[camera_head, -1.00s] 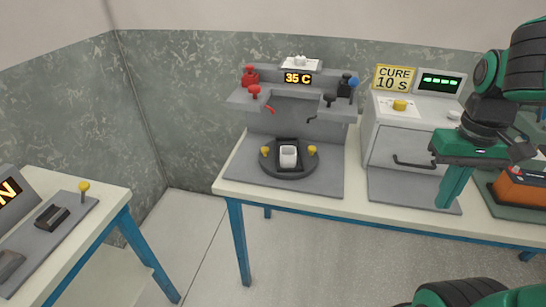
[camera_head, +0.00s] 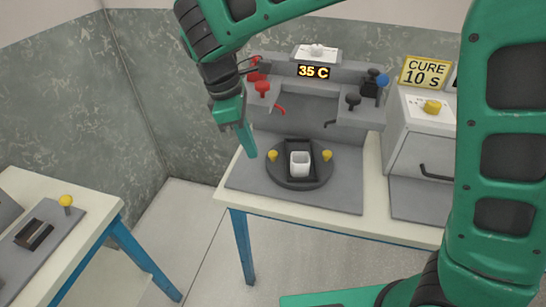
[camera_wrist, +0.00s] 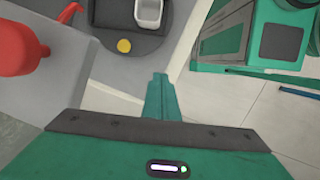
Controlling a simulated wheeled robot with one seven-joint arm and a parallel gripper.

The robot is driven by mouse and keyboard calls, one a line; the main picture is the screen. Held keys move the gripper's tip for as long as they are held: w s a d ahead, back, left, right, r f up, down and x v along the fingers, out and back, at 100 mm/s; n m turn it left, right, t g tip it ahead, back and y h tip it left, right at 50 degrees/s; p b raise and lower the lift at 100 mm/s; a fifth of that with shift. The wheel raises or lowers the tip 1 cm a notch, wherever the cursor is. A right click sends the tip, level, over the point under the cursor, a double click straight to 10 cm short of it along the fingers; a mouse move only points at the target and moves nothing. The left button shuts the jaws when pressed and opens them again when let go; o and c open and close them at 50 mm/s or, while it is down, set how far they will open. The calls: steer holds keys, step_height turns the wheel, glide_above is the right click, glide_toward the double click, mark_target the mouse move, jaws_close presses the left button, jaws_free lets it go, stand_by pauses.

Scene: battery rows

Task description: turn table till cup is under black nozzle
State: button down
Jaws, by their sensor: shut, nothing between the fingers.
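A round dark turntable (camera_head: 286,180) sits on the grey base of the dispensing machine. A white cup (camera_head: 300,165) stands in a black holder on the turntable's front middle, and it also shows at the top of the wrist view (camera_wrist: 149,14). Yellow knobs stand left (camera_head: 272,156) and right (camera_head: 327,155) of the holder. The black nozzle (camera_head: 353,101) is on the machine's right side, the red nozzle (camera_head: 262,88) on its left. The cup is under neither. My gripper (camera_head: 249,154) is shut and empty, fingers down, just left of the left yellow knob, apart from it. One yellow knob (camera_wrist: 124,46) shows near the fingertips (camera_wrist: 160,77).
The machine display (camera_head: 313,71) reads 35 C. A grey box with a yellow knob and the CURE 10 S sign (camera_head: 425,72) stands to the right. My arm hides the far right. Another table (camera_head: 98,206) is at lower left, with open floor between.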

glide_toward(283, 183)
steer(key=a+f, duration=0.1)
steer(key=f, duration=0.2)
steer(key=a+f, duration=0.1)
steer(key=f, duration=0.1)
steer(key=shift+w+a+f, duration=0.2)
steer(key=shift+a, duration=0.15)
steer(key=shift+s+d+r, duration=0.1)
steer(key=shift+d, duration=1.85)
steer(key=shift+s, duration=0.15)
